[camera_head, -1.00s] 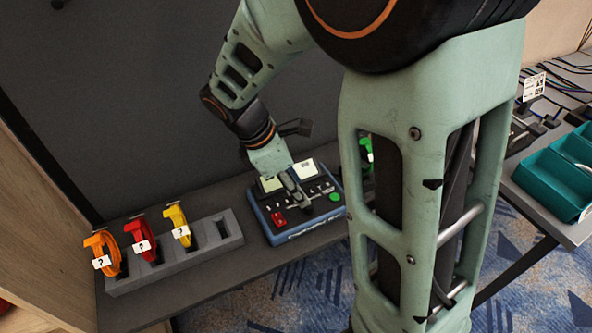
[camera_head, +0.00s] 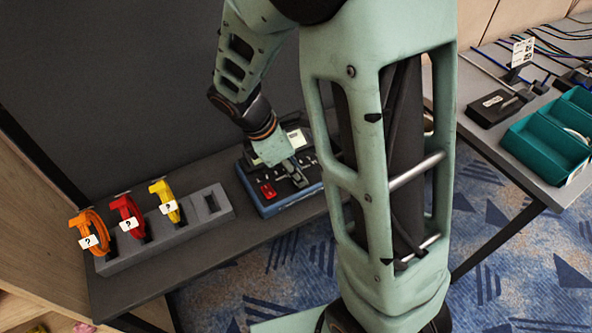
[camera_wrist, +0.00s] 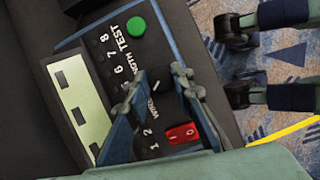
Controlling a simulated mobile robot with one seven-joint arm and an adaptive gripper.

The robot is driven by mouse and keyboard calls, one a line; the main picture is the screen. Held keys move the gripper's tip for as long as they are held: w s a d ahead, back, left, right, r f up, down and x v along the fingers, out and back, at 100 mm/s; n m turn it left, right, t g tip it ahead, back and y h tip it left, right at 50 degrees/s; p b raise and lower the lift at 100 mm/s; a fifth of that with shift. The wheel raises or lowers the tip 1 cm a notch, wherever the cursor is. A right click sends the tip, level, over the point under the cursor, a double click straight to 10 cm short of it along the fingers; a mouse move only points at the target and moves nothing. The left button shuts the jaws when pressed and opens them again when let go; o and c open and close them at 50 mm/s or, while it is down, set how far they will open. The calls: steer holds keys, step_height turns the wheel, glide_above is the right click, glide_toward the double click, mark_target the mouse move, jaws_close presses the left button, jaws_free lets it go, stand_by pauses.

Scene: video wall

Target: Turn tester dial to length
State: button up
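The cable tester (camera_head: 284,203) is a blue-edged box with a dark top, lying on the grey bench. The wrist view shows its pale screen (camera_wrist: 78,112), green TEST button (camera_wrist: 136,27), red rocker switch (camera_wrist: 181,133) and a row of numbers. Partly readable lettering, ending in "NGTH" (camera_wrist: 131,64), runs beside the button. My gripper (camera_wrist: 157,88) is low over the tester's face, one finger on each side of the dial area, with a gap between the fingertips. The dial is mostly hidden; I cannot tell whether the fingers touch it. The head view shows my gripper (camera_head: 291,175) over the tester.
A grey holder (camera_head: 165,240) left of the tester carries orange (camera_head: 90,232), red (camera_head: 127,216) and yellow (camera_head: 165,201) cable coils with question-mark tags. Teal bins (camera_head: 545,142) and a black device (camera_head: 496,107) are on the right-hand bench. A dark panel (camera_head: 130,90) stands behind.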

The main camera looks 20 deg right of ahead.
jaws_close()
steer(key=shift+r, duration=0.1)
steer(key=m+g+p, duration=0.1)
steer(key=m+p, duration=0.1)
steer(key=m, duration=0.1)
steer(key=shift+w+r+m, duration=0.1)
steer(key=shift+m, duration=0.2)
steer(key=m+g+p, duration=0.1)
steer(key=m, duration=0.1)
steer(key=shift+m+y+p, duration=0.3)
steer(key=m, duration=0.1)
steer(key=m+g+p, duration=0.1)
steer(key=m, duration=0.1)
steer(key=shift+w+d+m+g+y, duration=0.1)
steer(key=shift+w+m+g+y, duration=0.05)
steer(key=shift+m+g+y, duration=0.15)
steer(key=shift+w+d+m+g+y+p, duration=0.15)
steer(key=shift+m+y+p, duration=0.25)
steer(key=shift+m, duration=0.6)
steer(key=shift+s+a+m+g+y+p, duration=0.1)
steer(key=shift+m+g+y+p, duration=0.2)
steer(key=shift+m, duration=0.7)
